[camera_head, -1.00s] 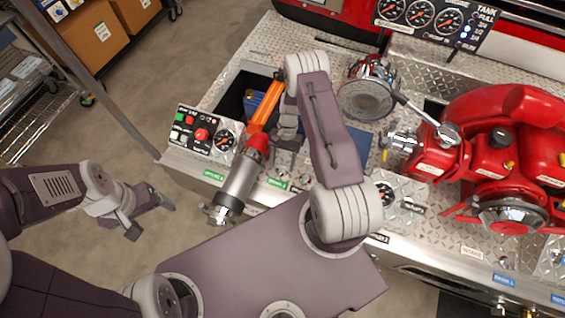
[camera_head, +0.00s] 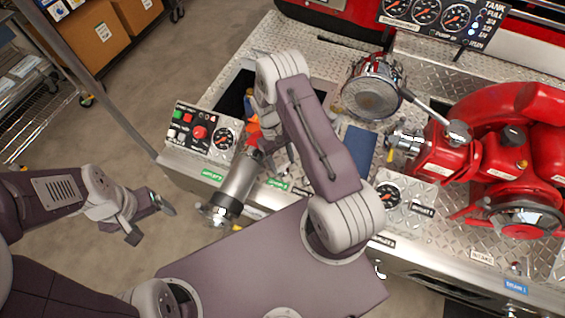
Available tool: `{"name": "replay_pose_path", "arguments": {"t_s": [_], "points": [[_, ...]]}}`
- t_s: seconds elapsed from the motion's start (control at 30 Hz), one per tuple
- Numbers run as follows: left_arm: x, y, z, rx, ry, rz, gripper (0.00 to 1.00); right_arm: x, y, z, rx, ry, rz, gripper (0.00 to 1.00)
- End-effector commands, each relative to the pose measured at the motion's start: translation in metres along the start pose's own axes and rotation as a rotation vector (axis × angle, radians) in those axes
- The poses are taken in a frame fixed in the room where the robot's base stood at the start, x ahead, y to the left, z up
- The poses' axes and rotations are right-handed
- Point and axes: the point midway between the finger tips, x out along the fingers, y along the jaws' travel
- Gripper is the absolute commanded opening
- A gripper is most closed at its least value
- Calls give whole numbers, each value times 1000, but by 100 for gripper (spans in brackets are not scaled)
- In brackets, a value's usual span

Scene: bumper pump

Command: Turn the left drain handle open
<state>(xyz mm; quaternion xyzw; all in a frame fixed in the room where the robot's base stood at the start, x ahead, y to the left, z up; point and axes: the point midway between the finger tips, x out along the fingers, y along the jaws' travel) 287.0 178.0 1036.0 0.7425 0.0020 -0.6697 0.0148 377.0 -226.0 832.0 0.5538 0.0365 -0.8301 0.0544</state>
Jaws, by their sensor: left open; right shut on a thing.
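A hose nozzle (camera_head: 237,181) with a silver barrel and a red-orange upper part lies slanted over the front left of the pump deck. My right gripper (camera_head: 259,128) is at its upper end and shut on it; my wrist hides most of the grip. My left gripper (camera_head: 150,208) is open and empty, over the floor left of the deck and apart from it. I cannot make out the left drain handle. Green labels (camera_head: 211,174) mark the deck's front edge, and the nozzle and my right arm cover part of that edge.
A control panel (camera_head: 195,132) with buttons and a gauge stands at the deck's left corner. The red pump (camera_head: 480,150) and a chrome cap (camera_head: 372,88) are to the right. A grey post (camera_head: 100,85) rises at the left. The floor between my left gripper and the deck is clear.

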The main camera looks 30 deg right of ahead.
Motion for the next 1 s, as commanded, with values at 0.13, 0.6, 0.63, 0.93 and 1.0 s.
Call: {"name": "replay_pose_path", "arguments": {"t_s": [0.13,0.6,0.63,0.93,1.0], "points": [[2,0,0,0,0,0,80,-1,-1,-1,-126,3,54,18],[2,0,0,0,0,0,80,-2,-3,0,-443,2,185,18],[2,0,0,0,0,0,80,-2,-3,0,-456,3,191,18],[1,0,0,0,0,0,80,-2,-3,0,-534,3,223,18],[1,0,0,0,0,0,80,-2,-3,0,-542,3,227,18]]}}
